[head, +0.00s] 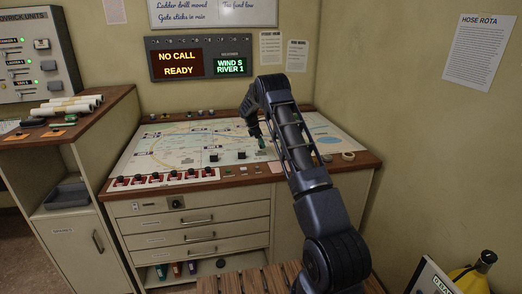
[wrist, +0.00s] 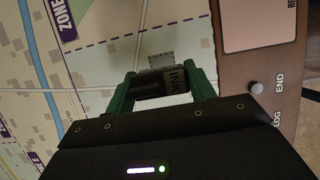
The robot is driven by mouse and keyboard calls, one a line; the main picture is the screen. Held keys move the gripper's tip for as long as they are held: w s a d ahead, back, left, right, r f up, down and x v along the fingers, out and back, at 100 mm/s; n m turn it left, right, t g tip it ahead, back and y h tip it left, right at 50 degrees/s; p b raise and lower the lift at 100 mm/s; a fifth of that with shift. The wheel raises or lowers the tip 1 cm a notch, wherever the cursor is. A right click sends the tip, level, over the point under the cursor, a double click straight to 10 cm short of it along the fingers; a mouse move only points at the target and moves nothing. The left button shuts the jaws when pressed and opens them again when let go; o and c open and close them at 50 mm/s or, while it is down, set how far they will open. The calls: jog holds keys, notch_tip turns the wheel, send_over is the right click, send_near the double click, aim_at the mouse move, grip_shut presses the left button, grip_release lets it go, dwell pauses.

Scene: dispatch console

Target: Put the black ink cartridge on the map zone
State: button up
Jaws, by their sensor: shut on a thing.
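My gripper (wrist: 163,92) has green fingers, shut on the black ink cartridge (wrist: 150,89), which has a pale end lettered INK. The cartridge is over the map (wrist: 110,50) near its brown wooden edge; I cannot tell whether it touches the surface. A small grey dashed rectangle (wrist: 166,60) shows just beyond it. A purple ZONE label (wrist: 64,20) and dashed purple lines mark the map at the left. In the head view my gripper (head: 261,143) is over the right part of the map table (head: 160,140); the cartridge cannot be made out there.
Two small dark blocks (head: 214,157) (head: 241,155) stand on the front of the map. A row of red switches (head: 165,178) lines the front left edge. A tape roll (head: 348,156) lies at the right. The left cabinet (head: 70,130) holds rolled papers (head: 68,106).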

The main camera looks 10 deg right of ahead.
aim_at(261, 154)
jog(key=shift+f, duration=2.35)
jog(key=shift+f, duration=0.1)
jog(key=o, duration=1)
jog(key=v, duration=1.2)
jog(key=s+d+r+m+t+y, duration=0.3)
jog(key=s+r+m, duration=0.6)
jog(key=s+r, duration=1.9)
jog(key=s+m, duration=0.4)
jog(key=s, duration=1.8)
jog(key=s+f+m, duration=0.2)
jog(key=s+f, duration=0.1)
jog(key=s, duration=0.5)
jog(key=s+f+m+t+y, duration=0.1)
jog(key=s+f+m, duration=0.2)
jog(key=s, duration=0.5)
jog(key=shift+s+f+t+y, duration=0.15)
jog(key=shift+s+t+y, duration=0.15)
